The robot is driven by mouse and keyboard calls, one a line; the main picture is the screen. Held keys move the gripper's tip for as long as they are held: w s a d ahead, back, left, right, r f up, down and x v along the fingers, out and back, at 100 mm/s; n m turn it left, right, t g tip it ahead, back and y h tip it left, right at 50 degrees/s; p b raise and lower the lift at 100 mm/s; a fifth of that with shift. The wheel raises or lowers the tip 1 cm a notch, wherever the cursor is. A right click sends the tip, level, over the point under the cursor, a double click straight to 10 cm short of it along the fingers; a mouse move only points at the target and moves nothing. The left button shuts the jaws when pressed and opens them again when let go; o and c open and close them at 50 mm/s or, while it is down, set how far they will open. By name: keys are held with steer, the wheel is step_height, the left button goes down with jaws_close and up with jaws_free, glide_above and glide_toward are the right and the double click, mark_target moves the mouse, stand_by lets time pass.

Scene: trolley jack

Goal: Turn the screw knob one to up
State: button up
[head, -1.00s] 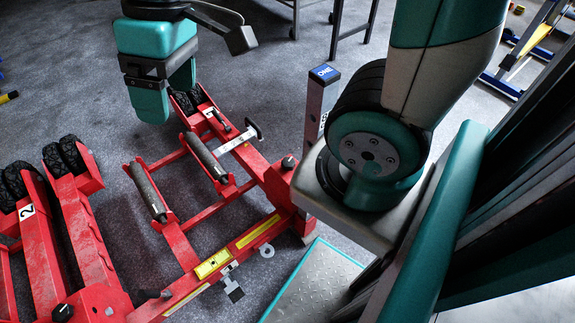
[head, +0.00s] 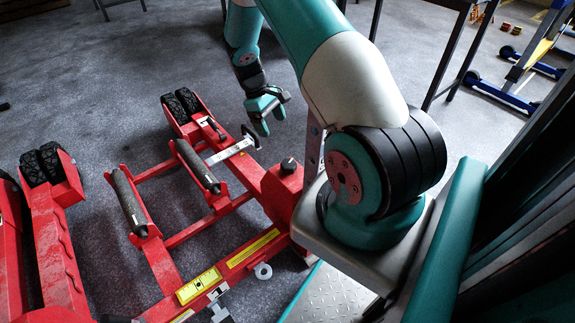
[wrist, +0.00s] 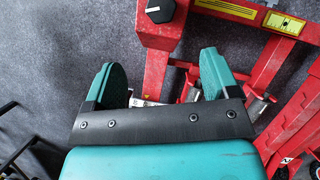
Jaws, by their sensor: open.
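The screw knob (head: 289,165) is a small black knob on top of a red block of the near red trolley jack (head: 275,190). In the wrist view the knob (wrist: 160,10) shows as a dark faceted cap at the top edge, beyond my fingertips. My gripper (head: 266,108) has teal fingers and hangs above the jack, behind and slightly left of the knob in the head view. In the wrist view my gripper (wrist: 158,75) is open and empty, its two fingers wide apart. It does not touch the knob.
Two black rollers (head: 128,200) lie across the jack. A second red jack (head: 50,235) is at left. Dark-legged furniture (head: 450,60) stands behind. Grey floor is free at the back left.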

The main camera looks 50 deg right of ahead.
mark_target(288, 163)
steer(key=b+x, duration=0.2)
steer(key=x, duration=1.3)
steer(key=shift+w+f, duration=0.1)
steer(key=shift+f, duration=0.05)
steer(key=c, duration=0.9)
